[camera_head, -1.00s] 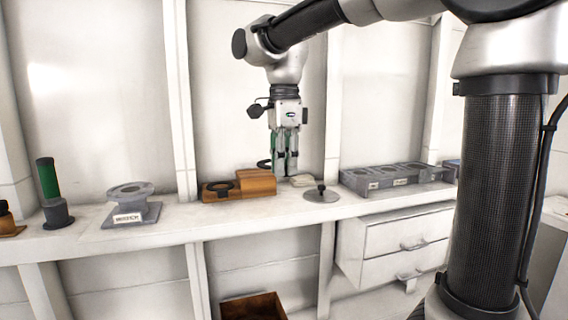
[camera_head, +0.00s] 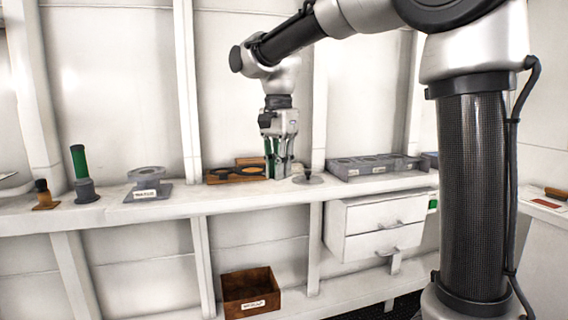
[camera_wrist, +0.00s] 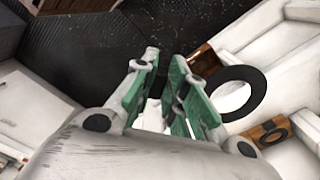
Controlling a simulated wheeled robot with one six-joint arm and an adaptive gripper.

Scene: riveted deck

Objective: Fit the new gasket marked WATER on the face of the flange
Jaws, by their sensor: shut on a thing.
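My gripper (camera_head: 279,174) points down over the bench and is shut on a black ring gasket (camera_wrist: 222,76). The gasket sticks out to one side of the fingers; its middle is open. It also shows left of the fingers in the head view (camera_head: 243,172). Any marking on it cannot be read. The flange (camera_head: 147,173) is a grey round face on a stand, left along the bench, with a white label too small to read surely. My gripper is well to its right. A smaller-looking black ring (camera_head: 221,172) lies on a wooden holder (camera_head: 210,180).
A green cylinder (camera_head: 78,160) on a dark base and a small brown-and-black item (camera_head: 42,190) stand left of the flange. A knobbed disc (camera_head: 308,179) and a grey compartment tray (camera_head: 372,168) are to the right. A labelled brown box (camera_head: 250,290) sits below. Bench between flange and holder is clear.

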